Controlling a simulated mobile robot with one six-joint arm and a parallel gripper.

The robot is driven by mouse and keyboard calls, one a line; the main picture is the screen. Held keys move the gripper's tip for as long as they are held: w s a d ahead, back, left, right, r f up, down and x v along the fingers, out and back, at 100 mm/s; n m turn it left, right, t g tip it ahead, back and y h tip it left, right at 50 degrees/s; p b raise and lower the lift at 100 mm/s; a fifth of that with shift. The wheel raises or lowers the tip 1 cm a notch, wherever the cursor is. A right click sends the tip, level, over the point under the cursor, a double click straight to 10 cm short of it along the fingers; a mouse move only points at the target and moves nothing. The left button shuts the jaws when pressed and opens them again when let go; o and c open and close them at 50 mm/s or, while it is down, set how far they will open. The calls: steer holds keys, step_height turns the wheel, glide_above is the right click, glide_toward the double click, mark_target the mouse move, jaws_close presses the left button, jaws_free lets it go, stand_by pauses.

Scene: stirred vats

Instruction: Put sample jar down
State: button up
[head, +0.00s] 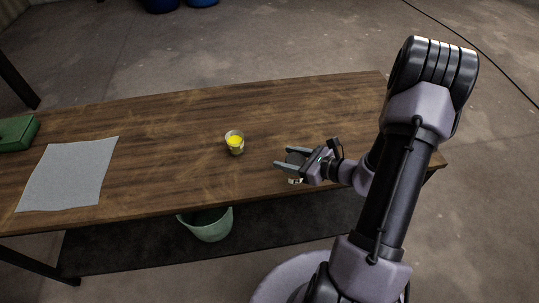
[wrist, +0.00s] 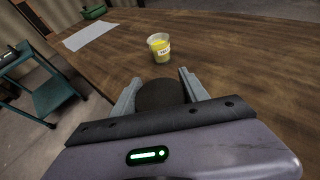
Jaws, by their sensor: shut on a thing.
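My gripper (head: 279,158) is over the right part of the wooden table, its two fingers closed around the sample jar (head: 295,157). The jar has a round dark lid, and a pale lower part shows below the fingers in the head view. In the wrist view the dark lid (wrist: 160,95) sits between the fingers of my gripper (wrist: 157,80). The fingers hide most of the jar's side. I cannot tell whether its base touches the table (head: 190,115).
A clear cup with yellow contents and a label (head: 235,143) stands left of my gripper. A grey sheet (head: 68,174) and a green box (head: 17,133) lie at the left. A green bucket (head: 208,224) is on the lower shelf. A teal cart (wrist: 38,85) shows in the wrist view.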

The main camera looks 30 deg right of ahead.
steer(key=w+f+b, duration=0.1)
steer(key=w+f, duration=0.1)
steer(key=w, duration=0.1)
steer(key=w+a+f+b, duration=0.1)
steer(key=w+f+b, duration=0.1)
steer(key=w, duration=0.1)
steer(key=shift+a+f, duration=0.2)
steer(key=shift+r, duration=0.2)
steer(key=shift+c, duration=0.8)
steer(key=shift+f, duration=0.25)
steer(key=o, duration=1.5)
steer(key=shift+r, duration=0.1)
steer(key=shift+o, duration=0.2)
